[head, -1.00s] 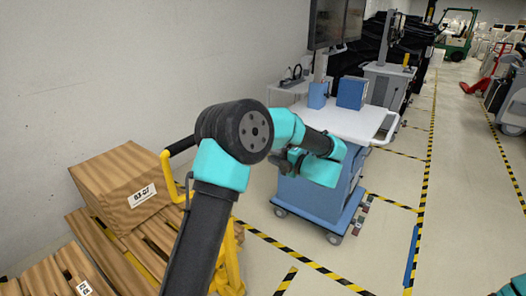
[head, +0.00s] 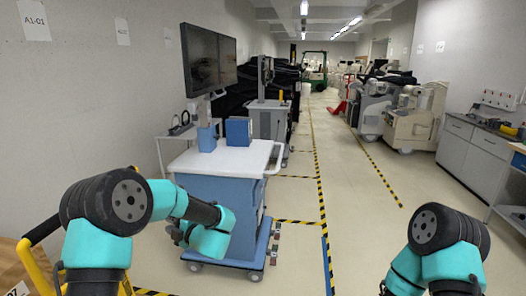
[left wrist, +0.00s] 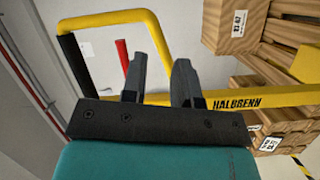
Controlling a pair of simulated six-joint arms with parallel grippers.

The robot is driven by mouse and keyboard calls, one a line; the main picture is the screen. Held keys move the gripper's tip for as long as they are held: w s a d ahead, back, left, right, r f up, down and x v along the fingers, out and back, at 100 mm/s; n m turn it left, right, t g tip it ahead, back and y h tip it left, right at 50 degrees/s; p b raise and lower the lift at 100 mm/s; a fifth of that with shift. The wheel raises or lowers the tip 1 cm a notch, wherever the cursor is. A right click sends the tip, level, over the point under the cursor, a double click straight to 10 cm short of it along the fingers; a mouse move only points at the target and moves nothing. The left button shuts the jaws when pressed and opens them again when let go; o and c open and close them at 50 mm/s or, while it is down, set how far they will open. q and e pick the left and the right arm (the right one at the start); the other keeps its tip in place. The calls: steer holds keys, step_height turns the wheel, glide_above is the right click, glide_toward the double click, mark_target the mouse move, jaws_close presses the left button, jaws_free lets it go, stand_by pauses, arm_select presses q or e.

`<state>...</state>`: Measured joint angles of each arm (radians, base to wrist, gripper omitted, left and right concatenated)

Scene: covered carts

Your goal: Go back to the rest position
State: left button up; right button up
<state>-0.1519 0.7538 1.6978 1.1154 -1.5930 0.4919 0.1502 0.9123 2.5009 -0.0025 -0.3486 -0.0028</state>
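My left gripper (head: 176,232) is in front of the blue cart (head: 222,198) in the head view, at the end of my teal and black arm. In the left wrist view its two dark fingers (left wrist: 161,62) stand apart with nothing between them. My right arm bends at the lower right of the head view. My right gripper (head: 385,289) is only just visible at the bottom edge, and its fingers cannot be made out.
The taped aisle (head: 345,190) is clear.

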arm_select(q)
steer(key=s+d+f+m+t+h, duration=0.1)
steer(key=s+d+f+m+h, duration=0.15)
steer(key=f+m+h, duration=0.65)
steer(key=s+d+f+m+t+h, duration=0.1)
steer(key=s+f+m+t+h, duration=0.15)
steer(key=f+m, duration=0.8)
steer(key=s+d+f+m+g+h, duration=0.2)
steer(key=s+f, duration=0.3)
steer(key=s, duration=0.3)
steer(key=s+d+f+m+g+h, duration=0.2)
steer(key=s+f+g, duration=0.3)
steer(key=s, duration=0.4)
steer(key=s+d+f+m+g+h, duration=0.2)
steer(key=s+f+g+h, duration=0.1)
steer(key=s, duration=0.6)
steer(key=shift+s+f+g+h, duration=0.2)
steer(key=shift+f+g+h, duration=0.15)
steer(key=shift+f+h, duration=0.45)
steer(key=shift+f+y, duration=0.15)
steer(key=shift+y, duration=0.1)
